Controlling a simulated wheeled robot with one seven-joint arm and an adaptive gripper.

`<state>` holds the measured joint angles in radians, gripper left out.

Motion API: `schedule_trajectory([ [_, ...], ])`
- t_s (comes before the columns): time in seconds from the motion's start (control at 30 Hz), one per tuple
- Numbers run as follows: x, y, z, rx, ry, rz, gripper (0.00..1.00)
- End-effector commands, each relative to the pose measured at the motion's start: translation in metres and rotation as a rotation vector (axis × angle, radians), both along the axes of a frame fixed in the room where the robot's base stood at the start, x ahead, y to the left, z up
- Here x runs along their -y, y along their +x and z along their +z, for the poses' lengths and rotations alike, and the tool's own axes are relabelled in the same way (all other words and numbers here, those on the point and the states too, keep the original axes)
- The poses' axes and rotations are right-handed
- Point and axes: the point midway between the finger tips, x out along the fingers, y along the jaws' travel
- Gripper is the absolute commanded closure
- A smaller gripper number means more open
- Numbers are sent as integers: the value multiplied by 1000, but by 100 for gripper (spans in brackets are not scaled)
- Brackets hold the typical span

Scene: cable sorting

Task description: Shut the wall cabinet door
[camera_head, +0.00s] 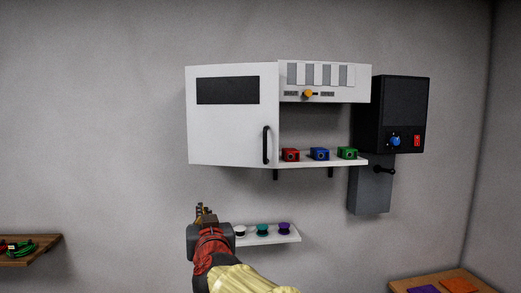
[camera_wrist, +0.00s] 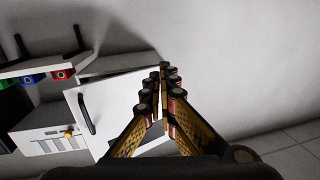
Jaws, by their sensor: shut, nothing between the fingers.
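The white wall cabinet's door (camera_head: 225,128) has a dark window panel (camera_head: 228,91) and a black vertical handle (camera_head: 266,145) near its right edge. In the wrist view the door (camera_wrist: 115,100) appears upside down, with its handle (camera_wrist: 86,113) left of my fingers. The door looks angled to the wall there; how far it stands open I cannot tell. My gripper (camera_head: 204,210) is below the cabinet's lower left part in the head view. Its fingers (camera_wrist: 164,70) are shut and empty, and overlap the door in the wrist view; contact is not clear.
Red (camera_head: 291,155), blue (camera_head: 320,154) and green (camera_head: 348,153) blocks sit on a shelf right of the door. A lower white shelf (camera_head: 285,238) with spools is beside my arm. A black box (camera_head: 405,105) hangs at right. The wall left of the cabinet is clear.

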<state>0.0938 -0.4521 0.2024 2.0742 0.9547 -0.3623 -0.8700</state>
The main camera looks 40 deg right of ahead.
Motion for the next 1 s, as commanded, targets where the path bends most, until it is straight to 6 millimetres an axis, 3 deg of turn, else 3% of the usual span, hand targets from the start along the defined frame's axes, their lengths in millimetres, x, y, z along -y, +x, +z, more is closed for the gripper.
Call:
schedule_trajectory([
  [0.03, 27, 4, 29, 18, -11, -96, 100],
  [0.1, 60, 0, 49, 33, -28, -222, 100],
  [0.23, 103, -12, 65, 24, -46, -401, 100],
  [0.37, 123, -21, 68, 6, -55, -494, 100],
  [0.53, 137, -17, 67, 1, -58, -518, 100],
  [1.0, 205, 38, 67, 1, -57, -516, 100],
])
